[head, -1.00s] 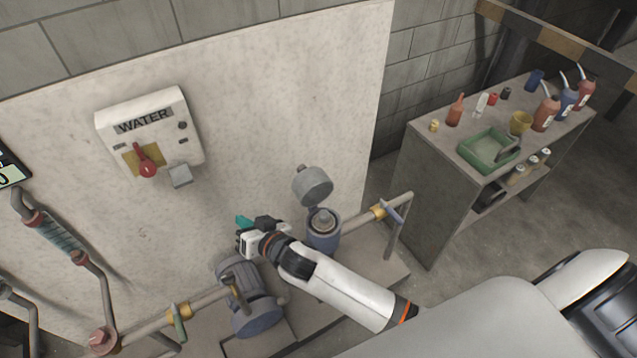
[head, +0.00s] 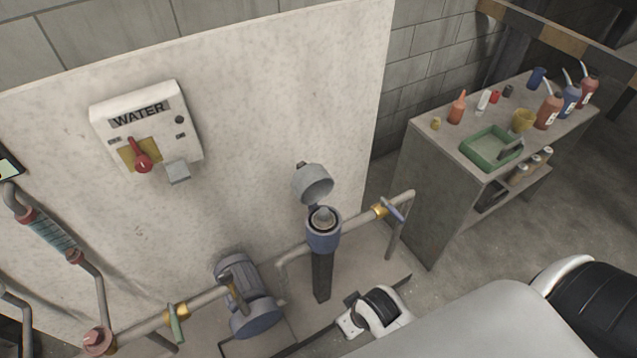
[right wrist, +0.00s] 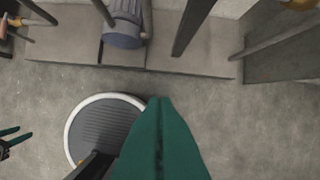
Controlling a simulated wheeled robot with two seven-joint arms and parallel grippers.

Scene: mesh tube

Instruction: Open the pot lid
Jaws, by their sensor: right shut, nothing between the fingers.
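The pot (head: 323,240) is a blue cup-shaped housing on a dark post, joined to the pipe. Its grey round lid (head: 313,185) stands tilted up at the back, and the grey inside of the pot shows. The right arm's white wrist shows low in the head view, in front of the pot and apart from it; its fingertips are not visible there. In the right wrist view my right gripper (right wrist: 158,101) is shut, its green fingers together and empty. My left gripper (right wrist: 14,141) shows at the left edge of that view, green fingers apart.
A pump motor (head: 246,295) and a pipe with valves stand left of the pot. A WATER box (head: 148,130) with a red handle is on the panel. A workbench (head: 425,190) with bottles and a green tray (head: 488,157) stands at right. Open floor lies before the plinth.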

